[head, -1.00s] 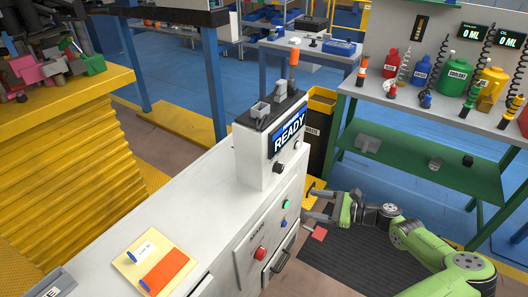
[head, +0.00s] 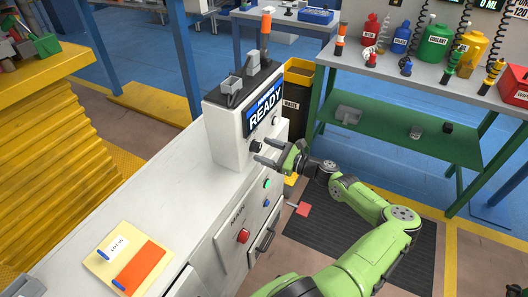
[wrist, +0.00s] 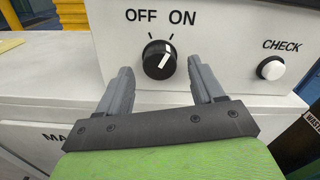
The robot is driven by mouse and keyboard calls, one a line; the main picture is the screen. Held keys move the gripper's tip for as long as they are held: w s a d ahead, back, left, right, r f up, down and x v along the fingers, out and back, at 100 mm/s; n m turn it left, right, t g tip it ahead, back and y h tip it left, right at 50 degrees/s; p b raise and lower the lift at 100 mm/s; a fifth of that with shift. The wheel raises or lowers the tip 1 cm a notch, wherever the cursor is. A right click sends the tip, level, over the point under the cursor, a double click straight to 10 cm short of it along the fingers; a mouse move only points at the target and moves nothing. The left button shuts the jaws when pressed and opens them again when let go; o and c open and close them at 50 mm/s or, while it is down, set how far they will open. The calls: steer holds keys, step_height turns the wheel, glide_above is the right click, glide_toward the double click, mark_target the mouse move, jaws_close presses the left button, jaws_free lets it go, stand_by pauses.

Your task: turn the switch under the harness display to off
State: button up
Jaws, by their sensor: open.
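The black rotary switch (wrist: 159,60) is on the white panel under the OFF and ON labels in the wrist view. Its white pointer line tilts up and right, toward ON. In the head view the switch (head: 256,146) sits below the harness display (head: 264,112), which reads READY. My gripper (head: 266,151) is open, pointing at the panel front. In the wrist view its two grey fingers (wrist: 159,88) lie on either side of and below the switch, with visible gaps. Whether they reach the panel is hard to tell.
A white CHECK button (wrist: 271,68) is to the right of the switch. Green (head: 267,184), blue (head: 267,202) and red (head: 243,236) buttons and a drawer handle (head: 265,242) are on the cabinet front below. A yellow pad (head: 104,259) lies on the counter.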

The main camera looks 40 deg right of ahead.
steer(key=shift+w+a, duration=0.2)
steer(key=shift+w, duration=0.35)
steer(key=c, duration=1.1)
steer(key=shift+o, duration=0.2)
steer(key=shift+n, duration=0.4)
steer(key=n, duration=0.3)
steer(key=shift+n, duration=0.4)
steer(key=n+b, duration=0.1)
steer(key=n, duration=0.4)
steer(key=shift+n, duration=0.3)
